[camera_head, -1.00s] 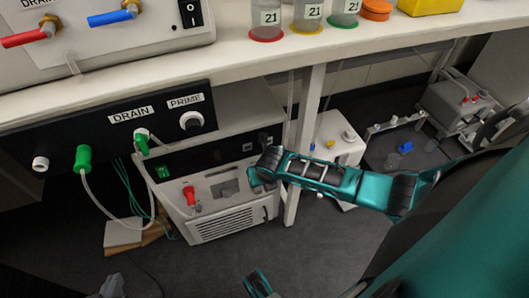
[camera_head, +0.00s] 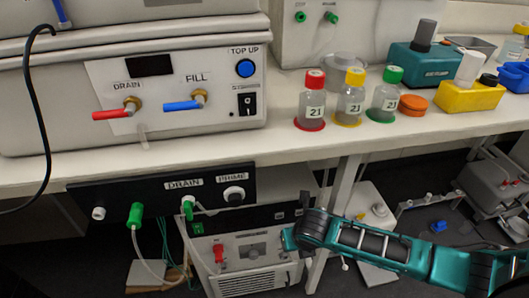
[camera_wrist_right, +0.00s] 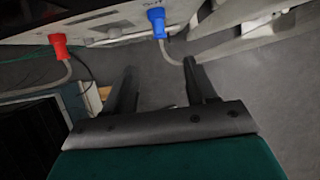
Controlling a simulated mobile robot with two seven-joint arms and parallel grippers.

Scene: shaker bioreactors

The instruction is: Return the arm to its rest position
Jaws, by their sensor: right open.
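My right arm (camera_head: 375,245) comes in from the right in the head view, below the bench edge. Its dark joint (camera_head: 315,228) is in front of the lower white unit and the bench leg. A blue plug (camera_wrist_right: 157,22) and a red plug (camera_wrist_right: 59,46) with hoses lie beyond the fingers. My left gripper is not in view.
The bench (camera_head: 300,150) runs above my arm. On it stand bottles with red (camera_head: 313,100), yellow (camera_head: 351,95) and green (camera_head: 386,97) caps. A white unit (camera_head: 250,250) stands beneath. A black DRAIN/PRIME panel (camera_head: 120,195) hangs at the bench's front.

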